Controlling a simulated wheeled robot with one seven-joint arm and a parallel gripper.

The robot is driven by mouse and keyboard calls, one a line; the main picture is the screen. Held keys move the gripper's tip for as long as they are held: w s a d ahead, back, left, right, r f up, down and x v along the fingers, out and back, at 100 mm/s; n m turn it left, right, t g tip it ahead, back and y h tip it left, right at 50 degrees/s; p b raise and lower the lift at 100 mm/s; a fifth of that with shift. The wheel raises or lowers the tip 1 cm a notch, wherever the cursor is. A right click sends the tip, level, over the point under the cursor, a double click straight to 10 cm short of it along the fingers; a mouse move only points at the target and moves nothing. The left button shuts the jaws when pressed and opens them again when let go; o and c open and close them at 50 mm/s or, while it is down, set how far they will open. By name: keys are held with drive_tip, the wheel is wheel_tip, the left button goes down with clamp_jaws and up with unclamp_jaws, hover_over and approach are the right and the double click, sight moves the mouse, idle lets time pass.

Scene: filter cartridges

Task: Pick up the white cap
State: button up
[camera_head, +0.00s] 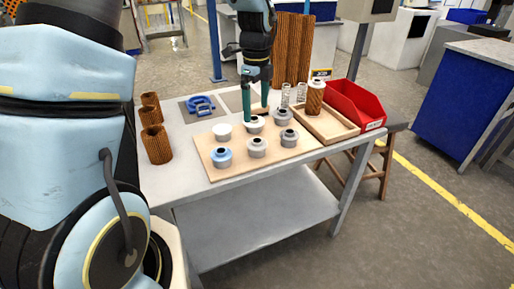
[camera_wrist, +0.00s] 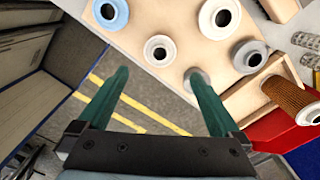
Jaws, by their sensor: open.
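Several round caps stand on a tan board (camera_head: 239,164). In the head view a pale white cap (camera_head: 254,125) in the back row is close to my gripper (camera_head: 255,114), and a plain white cup-like piece (camera_head: 222,131) stands to its left. I cannot tell for sure which is the task's cap. A white cap with a dark centre (camera_wrist: 220,17) shows at the top of the wrist view, above my gripper (camera_wrist: 157,73). My gripper is open, points down, and holds nothing. One finger partly hides a grey cap (camera_wrist: 195,77).
A blue cap (camera_head: 221,158) and grey caps (camera_head: 257,147) share the board. A wooden tray (camera_head: 324,133) with a brown filter (camera_head: 315,97) and a red bin (camera_head: 357,107) stand right. Brown filters (camera_head: 156,145) stand left; a blue part (camera_head: 201,105) lies behind.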

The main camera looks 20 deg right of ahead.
drive_tip(key=p, duration=0.1)
hover_over(258, 140)
drive_tip(key=shift+m, duration=0.4)
wheel_tip(258, 140, down, 6)
drive_tip(key=shift+d+r, duration=0.15)
drive_tip(key=shift+r, duration=0.05)
drive_tip(key=shift+a+f+p, duration=0.2)
drive_tip(key=shift+f+p, duration=1)
drive_tip(key=shift+f, duration=1.5)
drive_tip(key=c, duration=1.2)
drive_tip(key=shift+o, duration=0.2)
drive_tip(key=shift+r, duration=0.15)
